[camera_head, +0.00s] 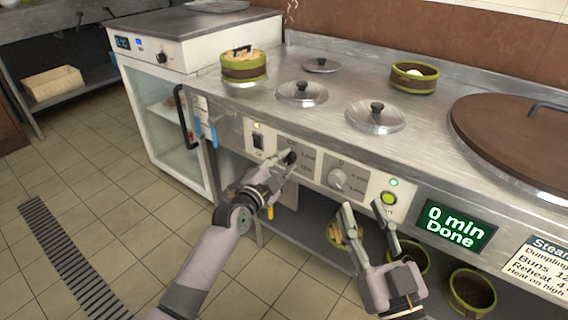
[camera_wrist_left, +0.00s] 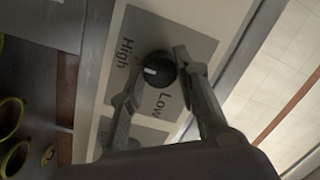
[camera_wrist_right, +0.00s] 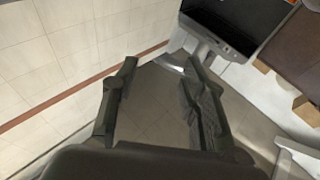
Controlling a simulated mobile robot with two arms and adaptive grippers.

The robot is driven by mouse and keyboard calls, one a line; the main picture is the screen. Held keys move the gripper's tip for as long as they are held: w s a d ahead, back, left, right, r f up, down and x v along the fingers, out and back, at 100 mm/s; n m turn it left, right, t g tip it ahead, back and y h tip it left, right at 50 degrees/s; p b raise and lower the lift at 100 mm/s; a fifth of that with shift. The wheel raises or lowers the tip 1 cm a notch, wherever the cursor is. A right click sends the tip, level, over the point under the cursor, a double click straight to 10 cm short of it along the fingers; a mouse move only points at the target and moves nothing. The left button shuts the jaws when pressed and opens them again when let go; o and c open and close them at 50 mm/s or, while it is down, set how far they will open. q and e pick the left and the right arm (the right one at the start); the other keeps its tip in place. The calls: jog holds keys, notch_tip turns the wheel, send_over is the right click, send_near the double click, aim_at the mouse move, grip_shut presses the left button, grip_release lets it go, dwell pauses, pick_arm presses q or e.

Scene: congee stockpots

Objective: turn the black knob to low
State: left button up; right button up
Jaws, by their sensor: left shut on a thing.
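The black knob (camera_head: 290,157) is on the front panel of the steel counter. In the left wrist view the knob (camera_wrist_left: 158,66) sits on a grey plate marked High (camera_wrist_left: 125,60) and Low (camera_wrist_left: 162,102). Its white mark is on the left side of its face, nearer the High lettering. My left gripper (camera_head: 283,163) is shut on the knob, and its fingers (camera_wrist_left: 155,80) lie on either side of it in the left wrist view. My right gripper (camera_head: 364,206) is open and empty in front of the panel; it also shows open in the right wrist view (camera_wrist_right: 160,75).
A white knob (camera_head: 338,179), a green-lit button (camera_head: 389,198) and a black switch (camera_head: 258,141) are on the same panel. A display (camera_head: 455,224) reads "0 min Done". Pot lids (camera_head: 375,117) and green-rimmed steamers (camera_head: 414,77) are on the counter. Tiled floor is clear at left.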

pick_arm(q)
jog(key=c, duration=0.4)
